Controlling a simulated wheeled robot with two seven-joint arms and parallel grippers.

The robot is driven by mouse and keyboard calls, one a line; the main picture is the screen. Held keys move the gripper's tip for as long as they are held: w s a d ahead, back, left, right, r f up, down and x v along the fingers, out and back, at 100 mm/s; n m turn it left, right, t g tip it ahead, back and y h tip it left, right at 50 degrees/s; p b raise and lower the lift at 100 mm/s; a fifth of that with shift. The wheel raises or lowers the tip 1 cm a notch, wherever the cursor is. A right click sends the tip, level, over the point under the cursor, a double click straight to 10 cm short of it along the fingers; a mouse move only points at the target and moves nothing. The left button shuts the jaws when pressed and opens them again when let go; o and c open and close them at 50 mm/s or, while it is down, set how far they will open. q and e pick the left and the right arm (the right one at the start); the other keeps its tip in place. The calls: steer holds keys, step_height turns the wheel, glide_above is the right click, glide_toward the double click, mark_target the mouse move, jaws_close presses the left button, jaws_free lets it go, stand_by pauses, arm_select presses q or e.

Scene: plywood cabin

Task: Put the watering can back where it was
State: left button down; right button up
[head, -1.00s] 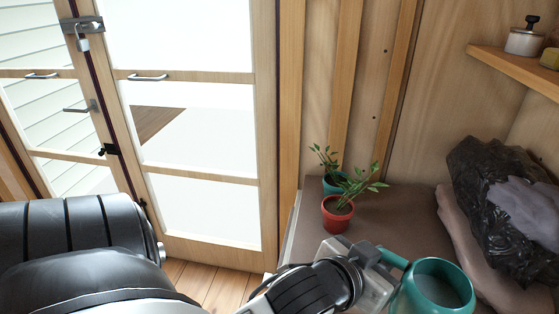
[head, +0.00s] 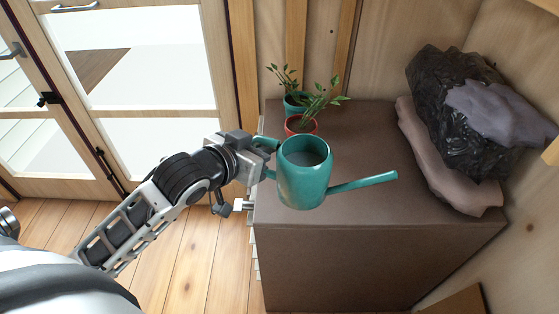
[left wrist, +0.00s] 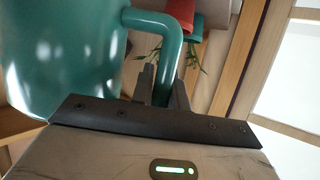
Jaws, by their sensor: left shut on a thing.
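The teal watering can (head: 304,178) is upright in the head view, in front of the potted plants, with its spout pointing right. My left gripper (head: 264,147) is shut on its handle at the can's left side. In the left wrist view, the can (left wrist: 60,60) fills the upper left and its handle passes between the fingers (left wrist: 162,88). The can overlaps the front part of the brown cabinet top (head: 370,135); I cannot tell whether its base touches it. My right gripper is not in view.
A plant in a red pot (head: 300,125) and one in a teal pot (head: 293,104) stand behind the can. A black bag (head: 445,110) with grey cloth (head: 505,112) lies on a pinkish cushion (head: 425,155) at right. The cabinet top between is clear. Glazed doors (head: 150,60) are at left.

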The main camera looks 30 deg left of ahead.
arm_select(q)
steer(key=shift+w+a+f+b, duration=0.15)
steer(key=shift+w+a+f, duration=0.3)
steer(key=shift+w+f, duration=1.2)
steer(key=shift+w+a+f+b, duration=0.15)
steer(key=shift+w+a+f, duration=0.35)
steer(key=shift+w+f, duration=1.15)
steer(key=shift+w+a+f+b, duration=0.15)
steer(key=shift+w+a+f, duration=0.3)
steer(key=shift+w+f, duration=1.2)
steer(key=shift+s+f, duration=0.4)
steer(key=shift+f, duration=0.05)
steer(key=shift+f, duration=0.15)
steer(key=c, duration=1.4)
jaws_free()
steer(key=shift+o, duration=0.2)
